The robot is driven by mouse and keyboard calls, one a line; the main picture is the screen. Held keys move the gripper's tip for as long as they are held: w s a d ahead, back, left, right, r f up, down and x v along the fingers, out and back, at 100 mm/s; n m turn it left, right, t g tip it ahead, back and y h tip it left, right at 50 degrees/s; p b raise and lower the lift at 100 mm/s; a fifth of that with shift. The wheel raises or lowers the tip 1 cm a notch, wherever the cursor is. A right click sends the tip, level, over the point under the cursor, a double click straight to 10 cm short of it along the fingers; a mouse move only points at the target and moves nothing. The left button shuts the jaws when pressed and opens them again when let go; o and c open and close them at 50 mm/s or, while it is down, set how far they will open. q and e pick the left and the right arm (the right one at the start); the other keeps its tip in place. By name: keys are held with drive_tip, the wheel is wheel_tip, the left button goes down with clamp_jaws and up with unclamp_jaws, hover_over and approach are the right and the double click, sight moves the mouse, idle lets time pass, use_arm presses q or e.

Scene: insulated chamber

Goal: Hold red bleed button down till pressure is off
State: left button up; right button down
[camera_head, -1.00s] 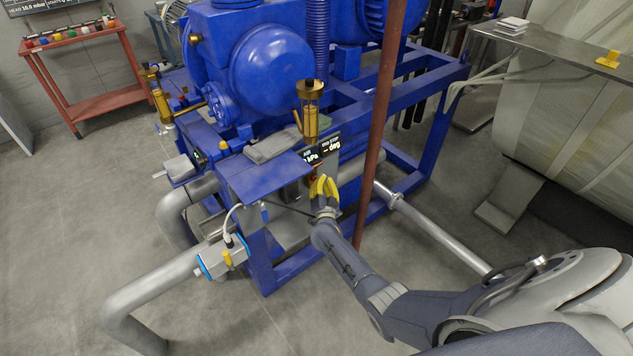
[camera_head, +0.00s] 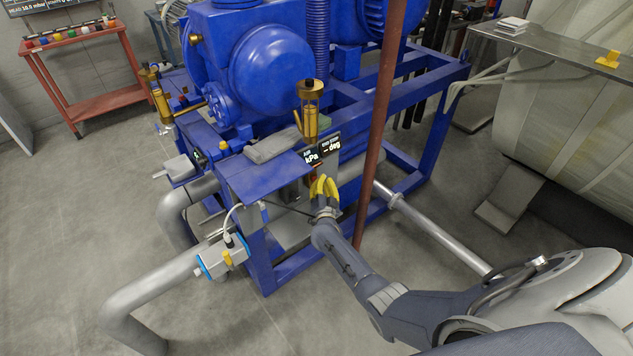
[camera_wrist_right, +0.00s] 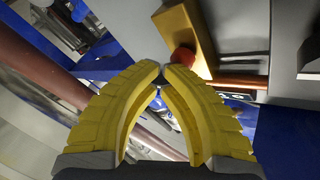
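The red bleed button (camera_wrist_right: 182,60) shows in the right wrist view as a small red cap on a brass-coloured block (camera_wrist_right: 186,28). My right gripper (camera_wrist_right: 162,70) has yellow ribbed fingers with their tips brought together. The tips are right beside the button; I cannot tell whether they touch it or whether it is pressed in. My left gripper is not in view.
A blue pump skid (camera_head: 275,75) fills the middle. A brown upright pole (camera_head: 382,110) stands close right of my gripper. A brass sight-glass fitting (camera_head: 310,110) rises above the display. A grey pipe (camera_head: 150,290) runs at lower left. Open floor lies left.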

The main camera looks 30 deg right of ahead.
drive_tip(key=shift+s, duration=0.2)
idle(0.5)
drive_tip(key=shift+s+d, duration=0.15)
drive_tip(key=shift+s, duration=0.6)
drive_tip(key=shift+s+d, duration=0.2)
drive_tip(key=shift+s, duration=0.6)
drive_tip(key=shift+s+d, duration=0.15)
drive_tip(key=shift+s, duration=0.7)
drive_tip(key=shift+s+d, duration=0.2)
drive_tip(key=shift+s, duration=0.6)
drive_tip(key=shift+f, duration=0.1)
